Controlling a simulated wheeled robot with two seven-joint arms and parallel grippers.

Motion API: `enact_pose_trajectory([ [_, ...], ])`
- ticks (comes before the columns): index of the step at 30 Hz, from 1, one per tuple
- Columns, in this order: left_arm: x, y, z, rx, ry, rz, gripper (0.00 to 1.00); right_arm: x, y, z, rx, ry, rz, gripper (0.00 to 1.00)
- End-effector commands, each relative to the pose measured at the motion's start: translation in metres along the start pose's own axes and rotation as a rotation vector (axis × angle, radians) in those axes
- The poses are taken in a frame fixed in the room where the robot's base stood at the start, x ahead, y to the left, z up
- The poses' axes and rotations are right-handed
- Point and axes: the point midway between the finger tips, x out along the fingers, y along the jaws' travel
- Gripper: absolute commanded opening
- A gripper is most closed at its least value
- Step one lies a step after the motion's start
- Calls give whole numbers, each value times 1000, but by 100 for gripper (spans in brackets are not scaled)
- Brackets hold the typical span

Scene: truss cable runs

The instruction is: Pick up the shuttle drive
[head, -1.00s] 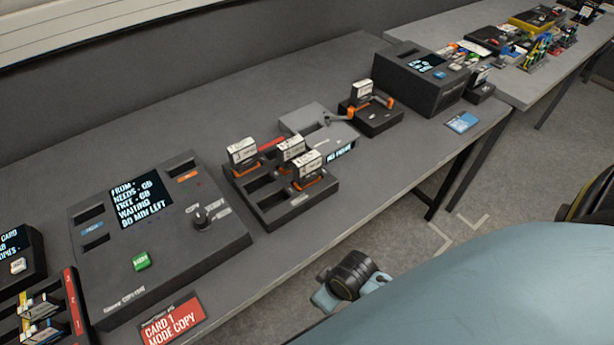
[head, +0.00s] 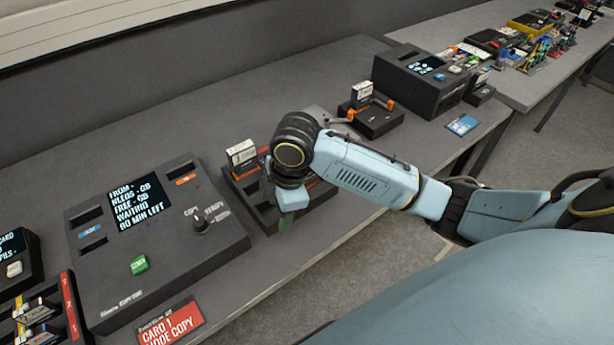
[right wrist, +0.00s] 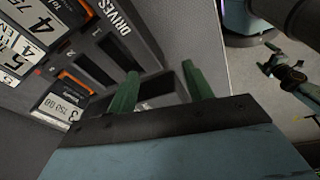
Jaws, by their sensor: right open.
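The drive tray (head: 245,190), dark with slots, stands in the middle of the bench. A white-labelled drive (head: 242,155) stands upright at its back left; my arm hides the others in the head view. In the right wrist view, a drive marked 750 GB (right wrist: 58,106) and other labelled drives stand at the left. No label readable here tells which is the shuttle drive. My right gripper (head: 288,216) is over the tray's front. Its green fingers (right wrist: 162,86) are apart, with nothing between them, above the end with empty slots. My left gripper (right wrist: 266,58) shows small in the right wrist view.
A copy console (head: 150,240) with a lit screen stands left of the tray. Behind it to the right are a small dock (head: 374,119) holding another drive and a dark box (head: 415,82) with a screen.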

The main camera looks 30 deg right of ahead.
Motion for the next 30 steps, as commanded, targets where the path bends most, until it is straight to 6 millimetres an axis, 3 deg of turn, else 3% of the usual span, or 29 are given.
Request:
enact_pose_trajectory([
  [1,0,0,0,0,0,0,100,-16,22,10,-57,-39,0,51],
  [6,0,0,0,0,0,0,100,-64,68,39,-199,-122,-53,51],
  [12,0,0,0,0,-1,0,100,-110,97,65,-267,-161,-98,51],
  [15,1,0,1,0,-1,0,100,-121,103,72,-278,-165,-110,51],
  [19,3,0,1,0,-1,0,100,-111,103,76,-284,-166,-117,51],
  [30,12,0,2,1,-2,0,100,-50,98,87,-282,-165,-114,51],
])
